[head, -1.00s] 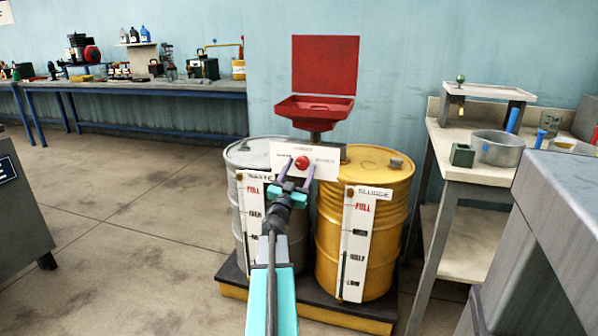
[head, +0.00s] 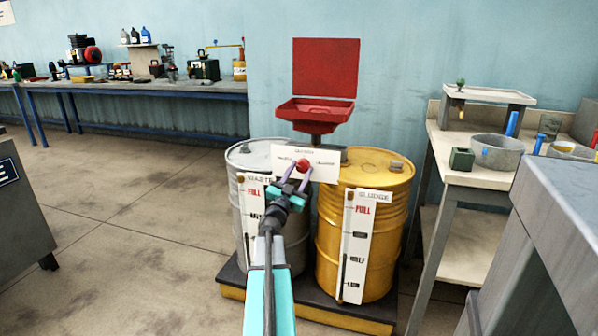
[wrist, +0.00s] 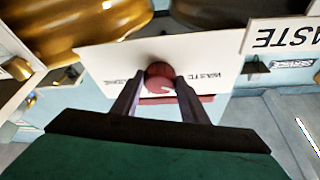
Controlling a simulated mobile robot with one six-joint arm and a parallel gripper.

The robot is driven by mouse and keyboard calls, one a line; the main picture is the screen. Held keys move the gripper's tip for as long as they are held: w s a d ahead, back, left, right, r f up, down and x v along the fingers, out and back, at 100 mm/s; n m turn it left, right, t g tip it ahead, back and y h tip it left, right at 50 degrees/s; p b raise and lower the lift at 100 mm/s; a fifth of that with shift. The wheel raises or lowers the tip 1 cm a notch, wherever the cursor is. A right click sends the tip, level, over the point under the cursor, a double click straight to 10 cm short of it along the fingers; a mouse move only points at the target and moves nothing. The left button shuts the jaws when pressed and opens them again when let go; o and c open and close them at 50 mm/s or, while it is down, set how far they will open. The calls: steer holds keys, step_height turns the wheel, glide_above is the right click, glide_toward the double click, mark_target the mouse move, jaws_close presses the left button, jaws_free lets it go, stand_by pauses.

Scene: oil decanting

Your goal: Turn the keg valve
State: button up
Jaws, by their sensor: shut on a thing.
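The keg valve shows as a round red knob (head: 303,165) in front of a white label plate (head: 322,164) between the two kegs. The grey waste keg (head: 262,157) stands on the left and the yellow sludge keg (head: 392,230) on the right. My gripper (head: 297,178) reaches up from below with its two purple fingers at the red knob. In the wrist view the knob (wrist: 160,76) sits between the fingertips (wrist: 157,85), and the fingers are shut on it. A red bar shows just below the knob there. Part of the plate's lettering is too small to read.
A red funnel tray with a raised lid (head: 317,112) stands above the kegs. A pale workbench (head: 460,160) with a round metal pan (head: 495,152) is at the right. A long blue-framed bench (head: 180,88) runs along the back left. Open floor lies left.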

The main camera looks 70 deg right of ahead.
steer(key=m+g+p, duration=0.1)
steer(key=m+p, duration=0.1)
steer(key=m, duration=0.1)
steer(key=m+g+y+p, duration=0.1)
steer(key=m, duration=0.2)
steer(key=r+m+g+y+p, duration=0.1)
steer(key=m+p, duration=0.1)
steer(key=m, duration=0.1)
steer(key=shift+w+d+g+p, duration=0.1)
steer(key=shift+w+g+p, duration=0.25)
steer(key=shift+g, duration=0.05)
steer(key=m+y+p, duration=0.1)
steer(key=m, duration=0.1)
steer(key=m+p, duration=0.1)
steer(key=m, duration=0.1)
steer(key=shift+g+y+p, duration=0.3)
steer(key=shift+y, duration=0.1)
steer(key=shift+m+y+p, duration=0.3)
steer(key=shift+m+p, duration=0.4)
steer(key=shift+m, duration=0.5)
steer(key=o, duration=1.1)
steer(key=shift+f, duration=0.1)
